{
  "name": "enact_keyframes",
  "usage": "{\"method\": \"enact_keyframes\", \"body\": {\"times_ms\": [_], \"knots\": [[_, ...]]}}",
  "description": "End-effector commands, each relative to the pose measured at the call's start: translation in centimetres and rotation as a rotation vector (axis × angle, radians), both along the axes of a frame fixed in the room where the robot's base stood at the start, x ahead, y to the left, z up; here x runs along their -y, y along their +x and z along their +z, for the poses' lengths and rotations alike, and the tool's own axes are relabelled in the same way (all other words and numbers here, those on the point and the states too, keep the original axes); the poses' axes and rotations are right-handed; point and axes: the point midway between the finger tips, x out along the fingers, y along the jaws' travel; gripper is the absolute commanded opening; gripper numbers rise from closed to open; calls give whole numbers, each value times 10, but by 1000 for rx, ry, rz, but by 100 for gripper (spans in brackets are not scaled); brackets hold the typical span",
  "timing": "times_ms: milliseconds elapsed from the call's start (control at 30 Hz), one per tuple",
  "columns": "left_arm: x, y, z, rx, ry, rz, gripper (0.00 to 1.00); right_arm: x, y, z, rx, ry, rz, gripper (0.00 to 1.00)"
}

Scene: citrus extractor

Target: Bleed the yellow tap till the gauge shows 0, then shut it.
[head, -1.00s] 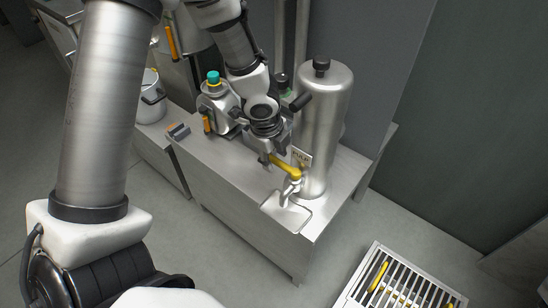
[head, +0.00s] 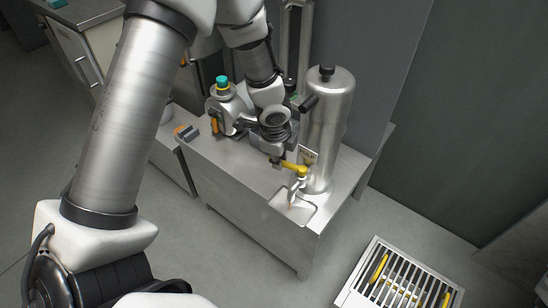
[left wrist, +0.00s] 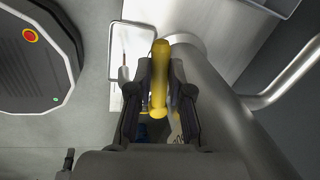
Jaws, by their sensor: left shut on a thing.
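The yellow tap (head: 299,170) sticks out from the foot of a tall steel cylinder (head: 329,120). My left gripper (head: 280,161) is shut on its lever. In the left wrist view, the yellow lever (left wrist: 160,75) lies between the two dark fingers of my left gripper (left wrist: 159,95). Below the spout, a faint orange streak shows over a shallow drip tray (head: 304,215); I cannot tell how strong the flow is. No readable gauge face shows. My right gripper is not in view.
The cylinder bears a label (head: 309,155) and stands on a steel bench (head: 235,165). A steel unit with a green-blue knob (head: 222,82) is left of my gripper. A floor grate (head: 400,280) with yellow pieces lies at lower right.

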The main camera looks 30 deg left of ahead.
Motion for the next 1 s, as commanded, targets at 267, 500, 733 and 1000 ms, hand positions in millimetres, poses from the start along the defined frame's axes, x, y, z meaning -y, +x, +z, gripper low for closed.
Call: {"method": "enact_keyframes", "body": {"times_ms": [267, 500, 733, 1000], "knots": [[6, -7, -5, 1, 2, 251, 0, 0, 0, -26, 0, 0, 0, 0], [14, -19, -2, -1, 2, 477, 0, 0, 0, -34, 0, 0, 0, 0], [22, -28, 0, -2, 3, 666, 0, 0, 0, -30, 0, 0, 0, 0], [30, -33, 0, -2, 2, 809, 0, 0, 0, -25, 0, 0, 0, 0]]}}
